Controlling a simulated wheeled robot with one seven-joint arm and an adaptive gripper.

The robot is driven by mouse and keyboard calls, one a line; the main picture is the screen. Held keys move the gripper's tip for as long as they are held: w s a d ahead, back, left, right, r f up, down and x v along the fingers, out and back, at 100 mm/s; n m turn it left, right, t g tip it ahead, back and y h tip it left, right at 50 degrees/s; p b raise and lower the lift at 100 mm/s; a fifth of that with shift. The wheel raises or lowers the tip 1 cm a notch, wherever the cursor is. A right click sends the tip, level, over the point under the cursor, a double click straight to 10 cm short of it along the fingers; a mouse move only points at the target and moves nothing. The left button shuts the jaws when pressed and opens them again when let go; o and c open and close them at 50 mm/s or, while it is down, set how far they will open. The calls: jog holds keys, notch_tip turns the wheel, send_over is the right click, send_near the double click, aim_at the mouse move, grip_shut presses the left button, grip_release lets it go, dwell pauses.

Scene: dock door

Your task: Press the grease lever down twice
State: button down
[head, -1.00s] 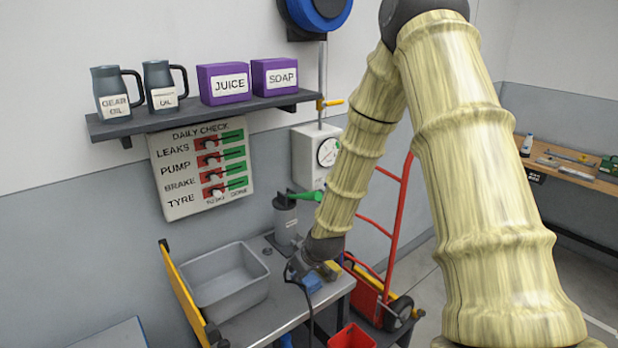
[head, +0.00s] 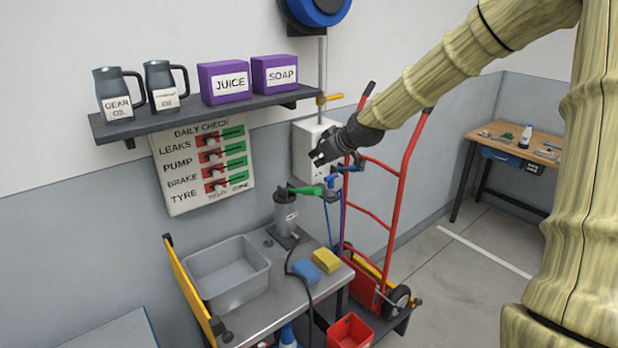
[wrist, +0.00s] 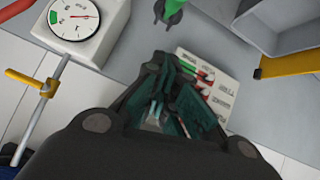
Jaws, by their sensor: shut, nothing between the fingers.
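The grease pump (head: 286,212) is a grey cylinder standing at the back right of the bench. Its lever has a green handle (head: 305,190) that sticks out to the right from the pump's top, roughly level. My gripper (head: 318,158) is shut and empty, above the green handle and apart from it, in front of the gauge box. In the wrist view my gripper's dark fingers (wrist: 165,65) are together, and part of the green handle (wrist: 176,10) shows at the top edge.
The gauge box (head: 307,140) is on the wall behind my gripper. A red hand truck (head: 403,165) stands to the right. The bench holds a grey basin (head: 262,262), a blue sponge (head: 306,270) and a yellow sponge (head: 326,260). A shelf (head: 150,126) hangs above the checklist board (head: 178,190).

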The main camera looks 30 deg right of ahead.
jog(key=shift+w, duration=0.1)
jog(key=p, duration=0.4)
send_over(308, 188)
jog(key=w, duration=0.1)
jog(key=shift+f, duration=3.15)
jog(key=shift+s+f+p, duration=0.35)
jog(key=shift+f+p, duration=0.1)
jog(key=shift+f, duration=0.45)
jog(key=shift+s+f+p, duration=0.3)
jog(key=shift+f+p, duration=0.1)
jog(key=shift+f, duration=0.5)
jog(key=shift+f+b, duration=0.2)
jog(key=shift+b, duration=0.15)
